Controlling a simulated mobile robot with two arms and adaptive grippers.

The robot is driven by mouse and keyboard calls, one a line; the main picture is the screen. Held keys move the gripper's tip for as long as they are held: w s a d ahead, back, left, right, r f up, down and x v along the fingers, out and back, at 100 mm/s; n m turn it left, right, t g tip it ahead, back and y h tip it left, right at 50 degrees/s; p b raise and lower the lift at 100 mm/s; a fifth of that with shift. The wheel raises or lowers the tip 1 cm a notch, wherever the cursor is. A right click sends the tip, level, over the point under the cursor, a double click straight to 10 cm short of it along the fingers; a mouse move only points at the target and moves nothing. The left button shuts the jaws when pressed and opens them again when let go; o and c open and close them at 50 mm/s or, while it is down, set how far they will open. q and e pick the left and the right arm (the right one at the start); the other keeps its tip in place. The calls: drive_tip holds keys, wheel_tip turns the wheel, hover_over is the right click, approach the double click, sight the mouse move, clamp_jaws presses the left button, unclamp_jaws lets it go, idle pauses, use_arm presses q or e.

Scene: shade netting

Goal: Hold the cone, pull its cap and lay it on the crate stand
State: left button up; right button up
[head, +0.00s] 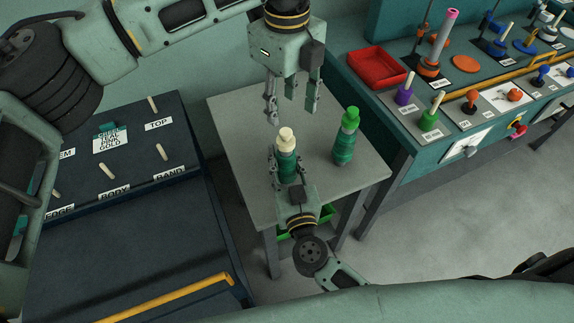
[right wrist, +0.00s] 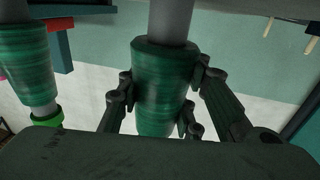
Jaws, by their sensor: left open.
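A dark green cone (head: 286,166) with a cream cap (head: 286,137) stands at the front of the grey stand (head: 239,125), which has a green crate (head: 322,220) under it. My right gripper (head: 288,172) has its fingers closed around the cone's sides. The right wrist view shows the cone (right wrist: 165,75) upside down between the fingers; its cap is hidden there. My left gripper (head: 292,113) is open and empty above the stand, a little behind and above the cream cap. A second green cone (head: 344,149) with a bright green cap (head: 350,117) stands to the right.
A teal bench (head: 462,98) at the right holds a red tray (head: 377,66), several coloured pegs and an orange disc (head: 464,63). A dark labelled board (head: 130,200) with several pale pegs is at the left. The back left of the stand top is bare.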

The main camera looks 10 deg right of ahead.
clamp_jaws()
drive_tip(key=o, duration=0.7)
unclamp_jaws()
drive_tip(key=shift+s, duration=0.1)
